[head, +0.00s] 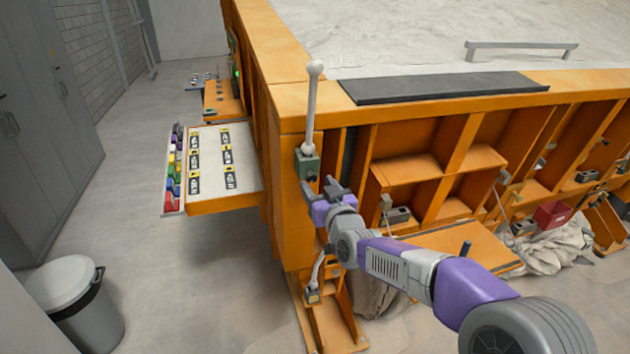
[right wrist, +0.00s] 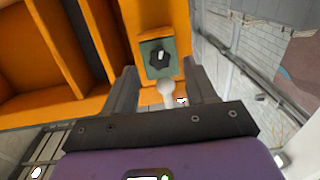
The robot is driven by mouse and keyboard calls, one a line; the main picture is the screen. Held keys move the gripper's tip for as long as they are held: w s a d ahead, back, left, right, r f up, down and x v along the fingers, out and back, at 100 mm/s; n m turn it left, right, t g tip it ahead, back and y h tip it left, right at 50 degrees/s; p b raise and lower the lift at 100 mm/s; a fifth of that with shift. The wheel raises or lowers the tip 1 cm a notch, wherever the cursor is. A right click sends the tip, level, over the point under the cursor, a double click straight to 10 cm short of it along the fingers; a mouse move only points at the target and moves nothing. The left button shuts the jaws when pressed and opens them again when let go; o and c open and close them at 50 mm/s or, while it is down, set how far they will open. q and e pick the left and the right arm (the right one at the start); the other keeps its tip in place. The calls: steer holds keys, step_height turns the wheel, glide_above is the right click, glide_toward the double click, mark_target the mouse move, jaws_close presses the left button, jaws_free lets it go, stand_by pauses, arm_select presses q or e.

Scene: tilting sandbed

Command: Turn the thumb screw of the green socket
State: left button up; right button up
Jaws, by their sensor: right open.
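The green socket (head: 307,166) is fixed to the orange frame's corner post in the head view. A pale lever (head: 311,105) with a ball end stands upright from it. In the right wrist view the green socket (right wrist: 152,73) shows its dark, lobed thumb screw (right wrist: 159,57) facing me. My right gripper (head: 320,188) is just in front of and slightly below the socket. In the wrist view its two open fingers (right wrist: 161,80) point towards the socket, apart from the screw, with nothing gripped. The lever's ball (right wrist: 165,88) appears between them. My left gripper is out of view.
A second, smaller lever (head: 316,275) stands low on the frame, below my right arm. An orange side table (head: 225,197) with labelled cards juts out at left. Orange shelves (head: 415,168) and ribs lie to the right. A grey bin (head: 75,300) stands on the floor.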

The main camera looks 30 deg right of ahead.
mark_target(311, 175)
steer(key=shift+w+d, duration=0.2)
steer(key=shift+w, duration=1.05)
